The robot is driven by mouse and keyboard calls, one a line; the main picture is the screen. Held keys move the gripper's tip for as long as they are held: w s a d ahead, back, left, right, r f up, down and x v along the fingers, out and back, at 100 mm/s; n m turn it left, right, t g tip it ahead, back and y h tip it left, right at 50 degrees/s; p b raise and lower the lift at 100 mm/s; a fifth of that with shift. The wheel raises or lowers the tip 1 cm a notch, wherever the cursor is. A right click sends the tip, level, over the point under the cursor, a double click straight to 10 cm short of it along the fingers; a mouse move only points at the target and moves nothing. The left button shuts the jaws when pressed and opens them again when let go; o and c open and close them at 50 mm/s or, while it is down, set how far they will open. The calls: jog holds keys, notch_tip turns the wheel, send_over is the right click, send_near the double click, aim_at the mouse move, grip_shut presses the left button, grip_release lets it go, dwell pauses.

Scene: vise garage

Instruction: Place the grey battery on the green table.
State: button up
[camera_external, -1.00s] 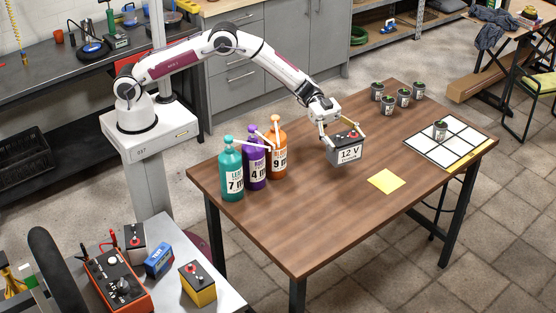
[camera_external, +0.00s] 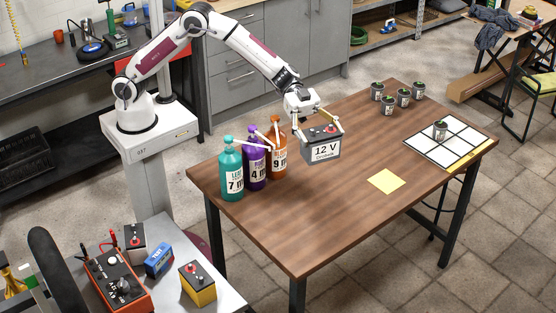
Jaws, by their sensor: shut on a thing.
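The grey battery (camera_external: 322,150), marked 12 V, has a dark top with a red terminal. My gripper (camera_external: 318,127) is shut on it near its top, one finger at each side. The battery is held above the brown wooden table (camera_external: 290,225), to the right of the bottles. I see no green table; the table under the battery has a brown wood top and dark legs.
Teal, purple and orange bottles (camera_external: 255,167) stand just left of the battery. A yellow note (camera_external: 386,181), several small cans (camera_external: 403,97) and a white grid board (camera_external: 448,142) are on the table. The front middle is clear. More batteries (camera_external: 199,284) stand on a grey bench (camera_external: 205,250).

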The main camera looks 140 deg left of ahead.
jog(key=s+d+r, duration=0.1)
jog(key=d+r, duration=0.1)
jog(key=d, duration=0.9)
jog(key=s+d+r, duration=0.2)
jog(key=d+r, duration=0.1)
jog(key=d, duration=0.9)
jog(key=s+d+f+n+y, duration=0.3)
jog(key=s+d+f+y, duration=0.1)
jog(key=s+f, duration=0.4)
jog(key=shift+d+f+t, duration=0.3)
jog(key=shift+d+f, duration=0.55)
jog(key=shift+f, duration=0.35)
jog(key=shift+r, duration=0.15)
